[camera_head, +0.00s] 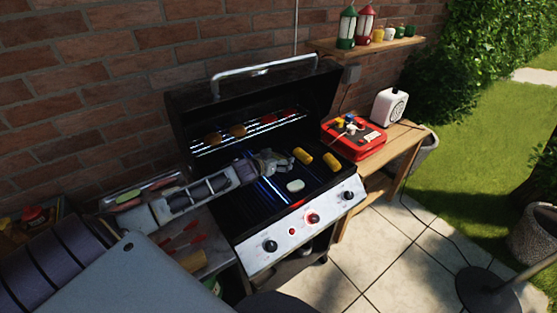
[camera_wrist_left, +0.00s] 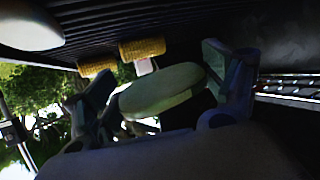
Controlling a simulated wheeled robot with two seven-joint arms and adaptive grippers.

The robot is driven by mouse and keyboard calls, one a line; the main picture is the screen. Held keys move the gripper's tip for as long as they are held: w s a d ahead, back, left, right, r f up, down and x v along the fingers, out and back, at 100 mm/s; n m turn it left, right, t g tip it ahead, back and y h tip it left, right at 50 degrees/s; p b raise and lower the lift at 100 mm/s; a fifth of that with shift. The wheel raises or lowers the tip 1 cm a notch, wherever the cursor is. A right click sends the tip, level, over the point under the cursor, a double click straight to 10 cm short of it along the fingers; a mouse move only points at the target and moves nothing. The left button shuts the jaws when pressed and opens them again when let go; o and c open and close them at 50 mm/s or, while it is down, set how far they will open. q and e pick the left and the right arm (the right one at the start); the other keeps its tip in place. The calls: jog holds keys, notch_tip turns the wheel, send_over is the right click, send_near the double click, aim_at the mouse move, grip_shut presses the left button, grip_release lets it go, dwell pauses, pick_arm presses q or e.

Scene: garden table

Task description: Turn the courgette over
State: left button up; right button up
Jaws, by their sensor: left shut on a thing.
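The courgette slice (camera_wrist_left: 160,88), a pale green oval, sits between the fingers of my left gripper (camera_wrist_left: 165,95) in the left wrist view. The gripper is shut on it, and the view is upside down, with the grill at the top. In the head view my left gripper (camera_head: 281,163) is low over the middle of the grill; the held slice cannot be made out there. A second pale slice (camera_head: 295,185) lies flat on the grill just in front of the gripper. It shows in the wrist view's upper left corner (camera_wrist_left: 30,27). My right gripper is not in view.
Two corn cobs (camera_head: 302,156) lie on the grill right of the gripper. The open lid (camera_head: 180,115) and a warming rack (camera_head: 248,134) with food stand behind. A red case (camera_head: 352,152) is on the wooden side table. Red-handled tools (camera_head: 182,236) lie on the left shelf.

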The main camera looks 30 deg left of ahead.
aim_at(279, 175)
pick_arm(q)
notch_tip(279, 175, down, 3)
jog(key=shift+r+b, duration=0.1)
jog(key=shift+b, duration=0.45)
jog(key=shift+f+b, duration=0.35)
jog(key=shift+f, duration=0.6)
jog(key=shift+f, duration=0.3)
jog(key=o, duration=0.9)
jog(key=shift+o, duration=0.2)
jog(key=shift+r, duration=4.95)
